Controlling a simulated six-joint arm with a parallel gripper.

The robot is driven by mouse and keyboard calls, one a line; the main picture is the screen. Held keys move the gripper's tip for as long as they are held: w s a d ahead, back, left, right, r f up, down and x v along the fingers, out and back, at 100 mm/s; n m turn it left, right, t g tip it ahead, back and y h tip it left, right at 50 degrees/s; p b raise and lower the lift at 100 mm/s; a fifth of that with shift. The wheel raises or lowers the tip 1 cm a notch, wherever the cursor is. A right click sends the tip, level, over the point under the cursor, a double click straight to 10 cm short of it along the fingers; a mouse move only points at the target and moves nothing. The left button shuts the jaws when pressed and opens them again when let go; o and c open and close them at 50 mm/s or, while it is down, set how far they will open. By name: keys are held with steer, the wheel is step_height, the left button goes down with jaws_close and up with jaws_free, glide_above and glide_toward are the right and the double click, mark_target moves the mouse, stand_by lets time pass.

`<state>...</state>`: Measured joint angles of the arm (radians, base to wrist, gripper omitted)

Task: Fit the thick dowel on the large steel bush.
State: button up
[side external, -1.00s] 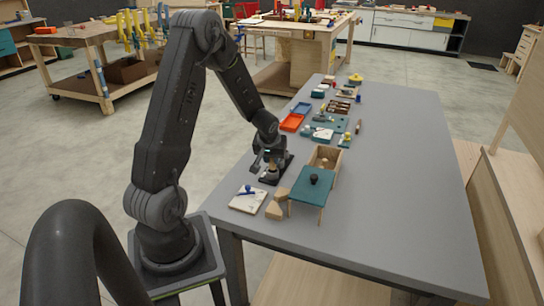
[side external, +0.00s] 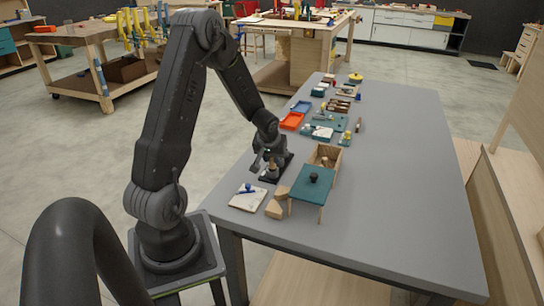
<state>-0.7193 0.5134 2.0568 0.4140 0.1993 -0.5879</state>
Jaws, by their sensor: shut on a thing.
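My gripper (side external: 268,164) is low over a dark base plate (side external: 284,170) on the near left part of the grey table. It is shut on a small tan piece (side external: 272,173), which looks like the thick dowel and stands about upright. The large steel bush cannot be made out; the gripper and the dowel cover that part of the plate. I cannot tell whether the dowel touches the bush.
A teal-topped small table form (side external: 312,185) with a dark knob stands just right, before an open wooden box (side external: 325,152). Wooden blocks (side external: 275,207) and a pale board (side external: 248,198) lie in front. Trays (side external: 291,121) and small parts lie behind. The table's right side is clear.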

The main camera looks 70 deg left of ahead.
steer(key=shift+f, duration=1.35)
stand_by(0.4)
steer(key=o, duration=1.5)
steer(key=shift+r, duration=0.15)
steer(key=shift+r, duration=3.4)
steer(key=d+r+m+t, duration=0.1)
steer(key=d+r+m, duration=0.2)
steer(key=d+r, duration=0.65)
steer(key=s+d+r+m+h, duration=0.1)
steer(key=s+d+r+m, duration=0.1)
steer(key=d, duration=0.5)
steer(key=s+d+r+m+t+h, duration=0.1)
steer(key=s+d+r+m, duration=0.2)
steer(key=s+d, duration=0.4)
steer(key=s+d+r+m+h, duration=0.1)
steer(key=s+d+r+m, duration=0.1)
steer(key=s+d+r, duration=0.2)
steer(key=shift+s+d+t+h, duration=0.15)
steer(key=shift+s+d+t, duration=0.1)
steer(key=shift+d, duration=0.55)
steer(key=shift+s+d+t+h, duration=0.15)
steer(key=shift+s+d, duration=0.05)
steer(key=shift+d, duration=0.6)
